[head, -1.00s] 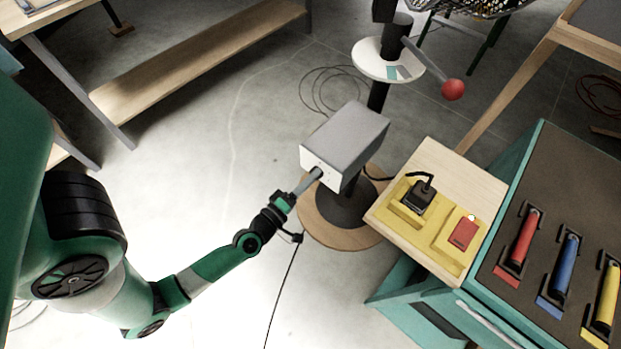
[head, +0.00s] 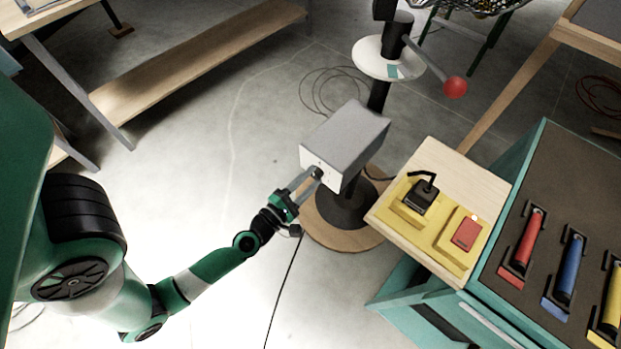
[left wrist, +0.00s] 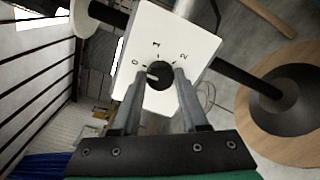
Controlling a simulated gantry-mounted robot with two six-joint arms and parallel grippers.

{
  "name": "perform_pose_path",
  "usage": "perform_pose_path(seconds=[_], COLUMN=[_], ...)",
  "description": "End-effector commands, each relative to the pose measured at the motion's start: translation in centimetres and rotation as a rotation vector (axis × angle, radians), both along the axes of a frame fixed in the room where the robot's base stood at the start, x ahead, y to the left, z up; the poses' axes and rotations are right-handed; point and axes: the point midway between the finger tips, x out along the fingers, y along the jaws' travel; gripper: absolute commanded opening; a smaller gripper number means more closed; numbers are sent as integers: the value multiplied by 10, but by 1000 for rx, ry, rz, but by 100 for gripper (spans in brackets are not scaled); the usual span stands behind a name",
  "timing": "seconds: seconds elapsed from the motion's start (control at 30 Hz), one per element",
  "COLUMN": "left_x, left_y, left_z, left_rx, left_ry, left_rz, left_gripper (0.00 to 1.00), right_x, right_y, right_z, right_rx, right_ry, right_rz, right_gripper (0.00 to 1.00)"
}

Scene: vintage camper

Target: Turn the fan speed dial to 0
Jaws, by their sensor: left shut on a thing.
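The fan speed dial (left wrist: 160,75) is a round black knob on a white panel (left wrist: 180,40) marked 0, 1 and 2. Its light pointer line is turned to the left in the left wrist view, towards the 0 side. The panel is the front face of a grey box (head: 345,135) on a black post. My left gripper (left wrist: 157,77) has one finger on each side of the dial and is shut on it. In the head view the left gripper (head: 309,178) reaches the panel from the lower left. My right gripper is not in view.
A wooden-topped stand with a yellow base (head: 408,215) and a red block (head: 467,233) is right of the box. A teal cabinet (head: 530,170) holds red, blue and yellow handles. A red-knobbed lever (head: 455,87) is above. Floor at left is open.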

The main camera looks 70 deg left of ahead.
Motion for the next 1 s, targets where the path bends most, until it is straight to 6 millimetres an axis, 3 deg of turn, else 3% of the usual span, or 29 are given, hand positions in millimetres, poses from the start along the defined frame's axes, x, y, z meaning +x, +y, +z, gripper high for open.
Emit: perform_pose_path(seconds=[0.57,0.6,0.7,0.77,1.0], left_x=[0,0,0,0,0], left_y=[0,0,0,0,0], left_z=[1,1,1,1,0], left_rx=[-30,-30,-30,-29,-30], left_ry=[-20,-20,-20,-20,-19], left_rz=[1,1,1,1,0], left_gripper=[0,48,66,73,73], right_x=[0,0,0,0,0], right_y=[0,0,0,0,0], right_z=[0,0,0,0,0], right_rx=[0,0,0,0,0], right_ry=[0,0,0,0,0], right_rz=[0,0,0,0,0], right_gripper=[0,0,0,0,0])
